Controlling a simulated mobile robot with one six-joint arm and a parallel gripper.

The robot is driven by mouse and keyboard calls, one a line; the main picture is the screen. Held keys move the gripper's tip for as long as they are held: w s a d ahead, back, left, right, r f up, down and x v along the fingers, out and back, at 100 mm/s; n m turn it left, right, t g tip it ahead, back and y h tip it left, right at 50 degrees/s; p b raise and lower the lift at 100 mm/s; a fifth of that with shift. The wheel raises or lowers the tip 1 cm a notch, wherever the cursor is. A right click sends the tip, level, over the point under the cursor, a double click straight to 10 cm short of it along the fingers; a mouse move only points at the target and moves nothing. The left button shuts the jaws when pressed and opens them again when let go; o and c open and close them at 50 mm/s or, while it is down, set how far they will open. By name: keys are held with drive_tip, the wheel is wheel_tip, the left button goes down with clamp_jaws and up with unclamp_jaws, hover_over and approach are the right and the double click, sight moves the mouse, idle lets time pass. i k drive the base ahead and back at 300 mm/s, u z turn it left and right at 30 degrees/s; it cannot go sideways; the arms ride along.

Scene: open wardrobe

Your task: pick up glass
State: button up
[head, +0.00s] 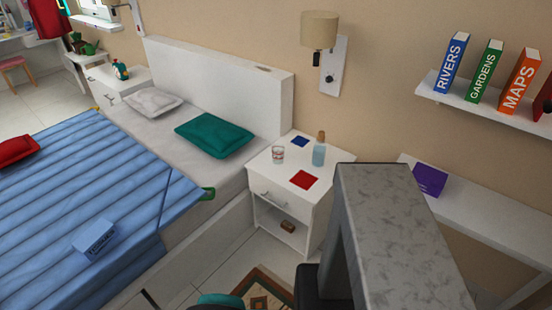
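The glass (278,155) is a small clear tumbler with red markings. It stands upright on the left part of the white nightstand (268,182), beside the bed, in the head view. Nothing covers it. A large grey link of my arm fills the lower right of the view, right of the nightstand. My gripper cannot be made out, and nothing touches the glass.
A blue square (300,141) and a red square (304,180) lie on the nightstand. The bed (218,172) borders it left; a wall lamp (320,31) hangs above.

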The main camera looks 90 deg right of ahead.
sight(278, 150)
drive_tip(key=u, duration=0.2)
drive_tip(key=k, duration=0.5)
drive_tip(key=z, duration=0.9)
